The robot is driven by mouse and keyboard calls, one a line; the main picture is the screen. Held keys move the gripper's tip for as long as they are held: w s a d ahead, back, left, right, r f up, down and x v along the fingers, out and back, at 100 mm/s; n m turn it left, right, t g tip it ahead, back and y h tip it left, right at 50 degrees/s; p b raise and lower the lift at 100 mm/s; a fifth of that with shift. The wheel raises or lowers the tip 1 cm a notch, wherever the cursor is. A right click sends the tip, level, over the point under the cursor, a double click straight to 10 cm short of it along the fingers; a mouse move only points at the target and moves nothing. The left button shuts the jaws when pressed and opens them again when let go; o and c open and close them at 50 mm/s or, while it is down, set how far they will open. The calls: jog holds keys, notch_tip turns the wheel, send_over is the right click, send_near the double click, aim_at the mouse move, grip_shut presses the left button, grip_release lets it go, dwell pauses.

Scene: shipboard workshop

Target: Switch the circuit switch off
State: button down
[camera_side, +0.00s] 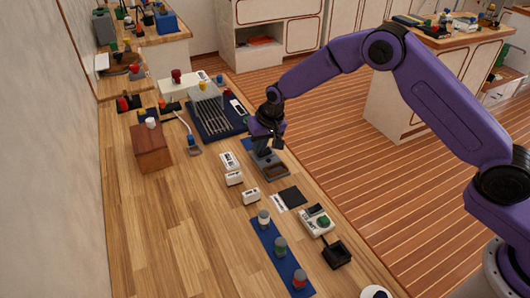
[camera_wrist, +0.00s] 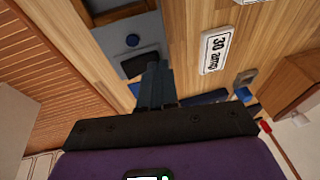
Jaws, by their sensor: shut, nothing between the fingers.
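A grey box-shaped unit (camera_side: 273,172), which looks like the circuit switch, lies on the wooden bench near its right edge in the side view. In the wrist view this dark grey unit (camera_wrist: 112,22) has a round blue knob and a lighter grey plate below it. My gripper (camera_side: 262,148) is over the far end of the unit, pointing down. In the wrist view its fingers (camera_wrist: 154,70) are together with nothing between them, overlapping the unit's lower edge. I cannot tell whether they touch it. The switch lever's position is hidden or too small to tell.
A white "30 amp" label block (camera_wrist: 215,50) lies beside the unit, with other small white blocks (camera_side: 251,196) nearby. A dark tray of rods (camera_side: 230,128) stands behind. A blue strip with knobs (camera_side: 267,237) lies in front. The bench's left front (camera_side: 170,240) is clear.

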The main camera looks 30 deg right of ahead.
jog(key=shift+r, duration=0.15)
jog(key=w+v, duration=0.1)
jog(key=v, duration=0.5)
jog(key=shift+w+r, duration=0.2)
jog(key=shift+r, duration=0.3)
jog(key=shift+d, duration=0.1)
dwell(0.3)
jog(key=s+d+r+n+g, duration=0.1)
jog(key=s+d+r+n, duration=0.2)
jog(key=s, duration=0.8)
jog(key=s+r+n+g, duration=0.1)
jog(key=s+r+n, duration=0.2)
jog(key=s+r, duration=0.5)
jog(key=s+d+n, duration=0.2)
jog(key=s+d, duration=0.3)
jog(key=s, duration=0.3)
jog(key=s+d+f+n+h, duration=0.1)
jog(key=s+d+n, duration=0.1)
jog(key=s+d, duration=0.3)
jog(key=s+d+n, duration=0.2)
jog(key=s+d, duration=0.3)
jog(key=s, duration=0.7)
jog(key=shift+d+f+n+g, duration=0.2)
jog(key=shift+d+n+g, duration=0.1)
jog(key=shift+d+n, duration=0.1)
